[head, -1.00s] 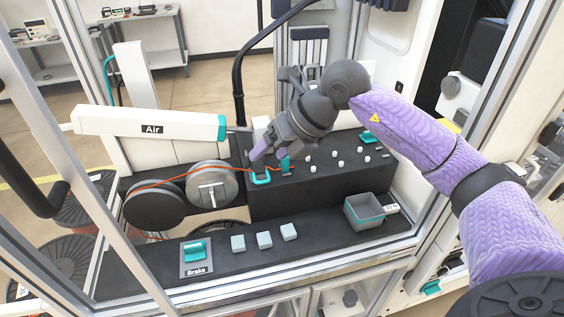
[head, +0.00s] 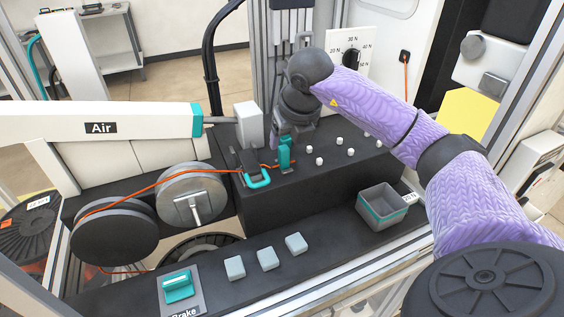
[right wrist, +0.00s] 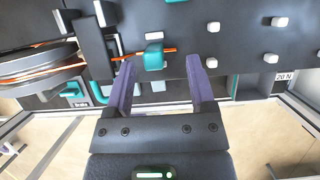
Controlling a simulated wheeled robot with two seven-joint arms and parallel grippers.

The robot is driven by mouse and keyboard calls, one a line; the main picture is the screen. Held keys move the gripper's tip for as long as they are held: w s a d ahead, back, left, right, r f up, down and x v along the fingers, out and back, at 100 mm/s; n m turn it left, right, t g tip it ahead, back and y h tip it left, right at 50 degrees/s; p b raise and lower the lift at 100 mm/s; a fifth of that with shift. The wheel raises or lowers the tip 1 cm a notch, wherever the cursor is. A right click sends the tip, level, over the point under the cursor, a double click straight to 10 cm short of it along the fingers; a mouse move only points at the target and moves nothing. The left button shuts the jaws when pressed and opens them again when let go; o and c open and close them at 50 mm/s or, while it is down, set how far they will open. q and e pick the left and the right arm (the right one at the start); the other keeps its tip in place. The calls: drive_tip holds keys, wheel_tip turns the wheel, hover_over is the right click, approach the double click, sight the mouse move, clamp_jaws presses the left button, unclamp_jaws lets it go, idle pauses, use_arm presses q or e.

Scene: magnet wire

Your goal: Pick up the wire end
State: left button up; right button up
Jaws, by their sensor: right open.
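The orange wire (head: 143,188) runs from the spools to the black clamp with a teal handle (head: 257,181) and on to a small teal clip (head: 285,158). Its short free end (right wrist: 171,50) sticks out just past the clip (right wrist: 154,57) in the right wrist view. My right gripper (right wrist: 160,63) is open, its two purple fingers pointing at the clip, one on each side of it in that view. In the head view my right gripper (head: 286,138) is just above and behind the clip and partly hidden by its own wrist. My left gripper is out of view.
Several white pegs (head: 319,161) stand on the black block right of the clip. A grey bin (head: 382,207) sits at the front right. Grey cubes (head: 267,259) and a teal brake switch (head: 178,287) line the front ledge.

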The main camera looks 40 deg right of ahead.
sight(284, 148)
drive_tip(key=x, duration=0.3)
drive_tip(key=a+x, duration=0.1)
drive_tip(key=x, duration=0.1)
drive_tip(key=shift+s+f, duration=0.15)
drive_tip(key=shift+c, duration=0.3)
